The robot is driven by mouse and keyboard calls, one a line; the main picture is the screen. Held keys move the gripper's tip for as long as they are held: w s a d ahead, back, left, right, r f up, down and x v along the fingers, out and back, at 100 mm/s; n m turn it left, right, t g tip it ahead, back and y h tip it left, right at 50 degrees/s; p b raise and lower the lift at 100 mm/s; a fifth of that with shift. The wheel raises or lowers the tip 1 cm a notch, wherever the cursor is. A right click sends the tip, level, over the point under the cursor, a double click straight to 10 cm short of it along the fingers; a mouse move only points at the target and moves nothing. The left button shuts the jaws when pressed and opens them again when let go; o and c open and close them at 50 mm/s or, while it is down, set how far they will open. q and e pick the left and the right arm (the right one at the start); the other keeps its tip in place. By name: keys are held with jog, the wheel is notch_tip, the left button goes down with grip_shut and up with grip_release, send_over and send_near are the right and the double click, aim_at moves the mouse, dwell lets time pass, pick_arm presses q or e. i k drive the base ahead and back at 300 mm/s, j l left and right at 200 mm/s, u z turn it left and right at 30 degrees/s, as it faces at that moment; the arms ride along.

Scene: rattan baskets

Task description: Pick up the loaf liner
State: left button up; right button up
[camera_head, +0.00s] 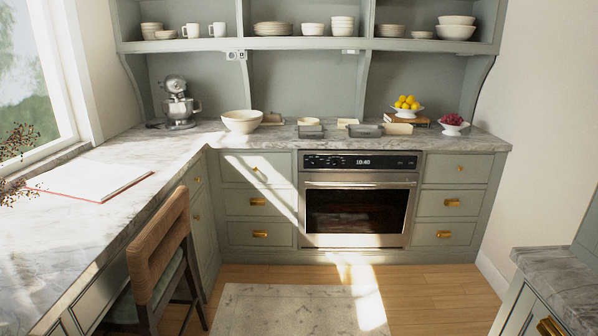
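Several small baking vessels sit on the back counter above the oven. They include a cream piece (308,121), a grey pan (310,132) in front of it, another cream piece (347,122), a dark grey shallow pan (366,130) and a cream tray (398,129) to its right. They are too small to tell which one is the loaf liner. Neither of my grippers is in view.
A large cream bowl (241,121) and a stand mixer (177,103) stand left of the vessels. Lemons (407,102) and a bowl of red fruit (453,124) are at right. A chair (157,255) stands at the left counter. The floor with a rug (290,309) is clear before the oven (359,200).

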aim_at(390, 128)
jog(key=i, duration=2.5)
